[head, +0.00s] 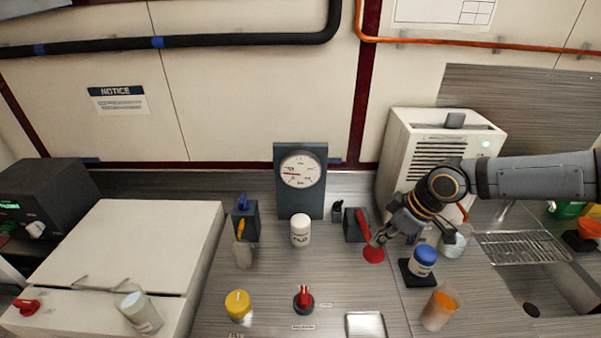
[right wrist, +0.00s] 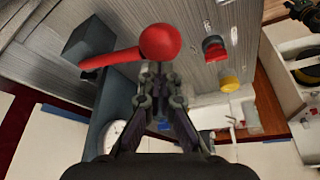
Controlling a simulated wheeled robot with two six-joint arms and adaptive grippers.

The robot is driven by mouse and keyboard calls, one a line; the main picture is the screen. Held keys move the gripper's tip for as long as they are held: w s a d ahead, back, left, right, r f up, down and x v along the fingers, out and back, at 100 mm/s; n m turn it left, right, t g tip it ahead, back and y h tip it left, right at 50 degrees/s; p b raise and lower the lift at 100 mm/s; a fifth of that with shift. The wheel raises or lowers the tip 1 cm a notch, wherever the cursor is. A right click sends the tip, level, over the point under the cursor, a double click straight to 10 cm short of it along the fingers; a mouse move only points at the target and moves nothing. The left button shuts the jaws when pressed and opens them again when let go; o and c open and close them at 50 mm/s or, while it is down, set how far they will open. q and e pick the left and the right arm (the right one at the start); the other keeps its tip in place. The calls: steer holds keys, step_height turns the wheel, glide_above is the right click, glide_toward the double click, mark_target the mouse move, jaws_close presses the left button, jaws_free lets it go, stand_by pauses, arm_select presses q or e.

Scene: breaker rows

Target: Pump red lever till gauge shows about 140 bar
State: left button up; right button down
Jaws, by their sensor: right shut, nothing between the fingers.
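The red lever (head: 363,222) rises from a dark block (head: 350,226) and ends in a red ball knob (head: 373,255). In the right wrist view the knob (right wrist: 160,42) and lever arm (right wrist: 108,58) show just beyond my fingertips. My right gripper (head: 379,239) is shut and empty, close by the knob; I cannot tell whether it touches. The round white gauge (head: 300,169) stands on a dark panel behind the counter. Its red needle points left; the numbers are too small to read. My left gripper is not in view.
Left of the lever are a white bottle (head: 300,230), a block with blue and orange levers (head: 244,220), a yellow knob (head: 238,304) and a red switch (head: 303,298). Right are a blue-lidded jar (head: 423,260), an orange-filled beaker (head: 440,306) and a sink (head: 555,290).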

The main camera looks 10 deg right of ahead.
mark_target(374, 260)
steer(key=shift+f, duration=0.1)
stand_by(0.5)
steer(key=shift+f+b, duration=3.7)
steer(key=shift+f, duration=0.5)
step_height(374, 260, up, 9)
steer(key=p, duration=0.7)
steer(key=shift+f+p, duration=0.2)
steer(key=shift+p, duration=0.15)
steer(key=shift+f, duration=0.15)
